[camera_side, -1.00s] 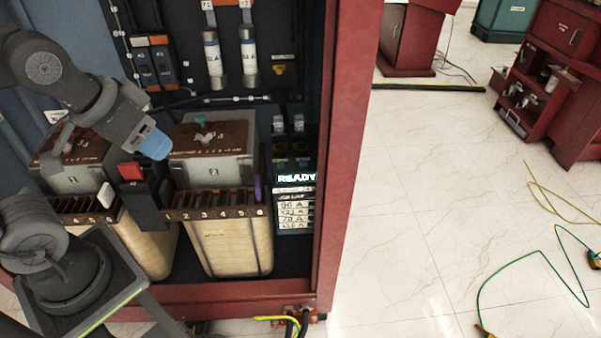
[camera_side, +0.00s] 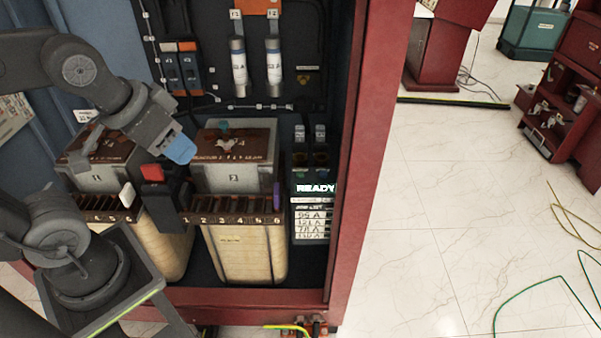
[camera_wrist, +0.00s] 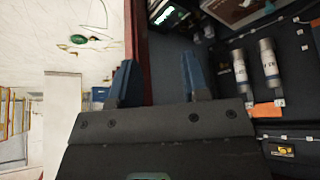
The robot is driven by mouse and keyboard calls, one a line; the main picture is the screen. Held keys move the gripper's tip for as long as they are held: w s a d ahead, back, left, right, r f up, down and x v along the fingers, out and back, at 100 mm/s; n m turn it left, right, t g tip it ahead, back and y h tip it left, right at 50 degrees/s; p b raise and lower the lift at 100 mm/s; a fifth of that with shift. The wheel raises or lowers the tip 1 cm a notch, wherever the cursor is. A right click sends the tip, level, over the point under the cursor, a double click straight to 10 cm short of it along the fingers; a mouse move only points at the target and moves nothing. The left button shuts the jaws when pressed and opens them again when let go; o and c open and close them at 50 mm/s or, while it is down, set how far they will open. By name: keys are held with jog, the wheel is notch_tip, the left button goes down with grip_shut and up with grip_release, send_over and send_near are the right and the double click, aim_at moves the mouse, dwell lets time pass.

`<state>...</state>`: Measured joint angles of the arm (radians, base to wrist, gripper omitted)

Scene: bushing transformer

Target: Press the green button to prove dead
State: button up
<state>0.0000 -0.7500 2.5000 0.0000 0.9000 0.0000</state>
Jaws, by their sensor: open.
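The tester panel (camera_side: 311,215) stands at the right inside the red cabinet, with a lit READY display above a printed list of currents. Small dim green and amber marks show above the display, but I cannot tell clearly which is the green button. My gripper (camera_side: 180,148), with blue fingertips, is left of the panel, beside the front transformer's brown top, and apart from the panel. In the wrist view my gripper (camera_wrist: 160,80) has its two blue fingers apart with nothing between them.
The transformer (camera_side: 236,178) with a numbered terminal strip stands between my gripper and the panel. A red-and-black lever (camera_side: 155,185) is below the gripper. Two fuses (camera_side: 239,68) hang on the back wall. The red cabinet edge (camera_side: 365,150) bounds the right side.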

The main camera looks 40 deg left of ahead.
grip_shut()
dwell(1.5)
